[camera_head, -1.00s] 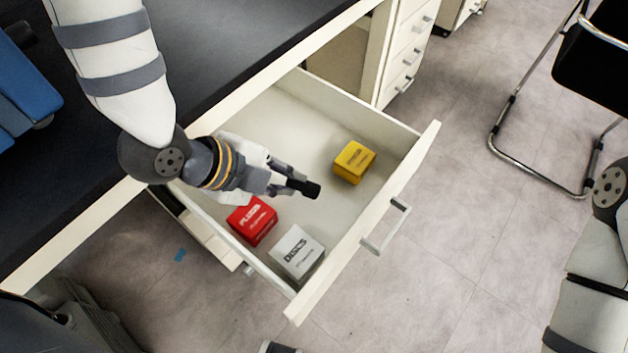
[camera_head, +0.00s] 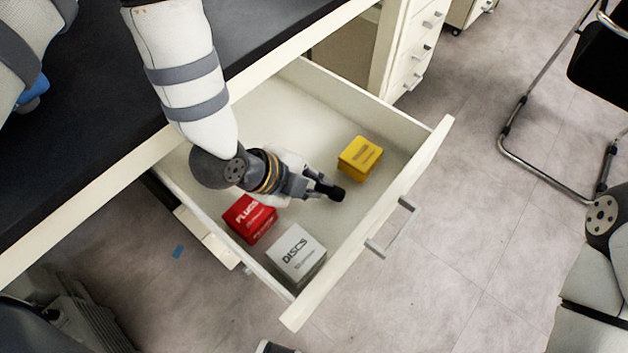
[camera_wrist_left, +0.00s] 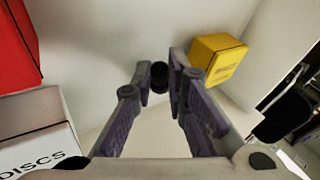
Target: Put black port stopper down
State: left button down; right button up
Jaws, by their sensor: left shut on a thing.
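The black port stopper (camera_head: 336,193) is a short dark cylinder at the tips of my left gripper (camera_head: 322,187). The left gripper is shut on it, inside the open drawer, between the yellow box and the white box. In the left wrist view the stopper (camera_wrist_left: 160,74) shows end-on between the two fingers (camera_wrist_left: 160,80). I cannot tell whether it touches the drawer floor. My right gripper is out of view; only part of my right arm shows at the right edge.
The open drawer (camera_head: 418,177) holds a red PLUGS box (camera_head: 249,219), a white DISCS box (camera_head: 297,255) and a yellow box (camera_head: 360,158). The black desk top (camera_head: 90,165) lies to the left. A chair (camera_head: 540,160) stands at the right on clear floor.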

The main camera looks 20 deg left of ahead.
pick_arm(q)
jog(key=shift+f, duration=0.2)
jog(key=c, duration=1.6)
grip_release()
jog(key=shift+r, duration=0.4)
jog(key=p+v, duration=0.3)
jog(key=v, duration=0.9)
jog(key=shift+d+p, duration=0.1)
jog(key=shift+p, duration=0.25)
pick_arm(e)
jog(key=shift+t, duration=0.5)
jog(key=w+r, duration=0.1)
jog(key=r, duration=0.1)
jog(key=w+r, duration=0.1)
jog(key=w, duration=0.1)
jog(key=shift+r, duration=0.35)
